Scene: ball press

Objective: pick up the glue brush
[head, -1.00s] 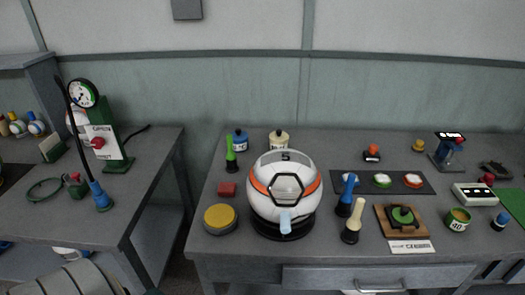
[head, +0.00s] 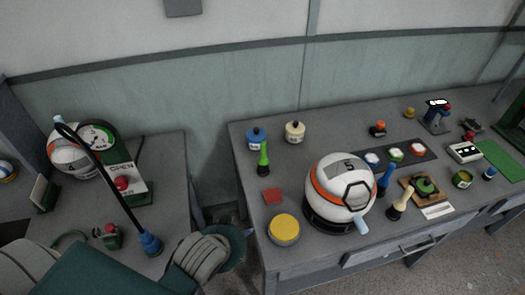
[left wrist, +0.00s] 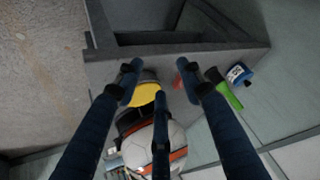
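Three upright brush-like tools stand on the right workbench: a green-handled one (head: 263,158) at the back left by the jars, a blue-handled one (head: 385,180) and a cream-handled one (head: 400,204) right of the ball. I cannot tell which is the glue brush. My left gripper (left wrist: 160,80) is open and empty in the left wrist view, its dark blue fingers spread. Past its fingers are the yellow-topped tin (left wrist: 146,94) and, to the right, the green-handled tool (left wrist: 229,95). In the head view my left arm shows at the bottom left, its fingers not visible. My right gripper is not in view.
A white and orange ball (head: 340,185) rests on a black ring. A red block (head: 273,196), a blue jar (head: 256,138) and a cream jar (head: 294,131) are near the green-handled tool. A gauge press (head: 125,180) stands on the left bench, with a gap between benches.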

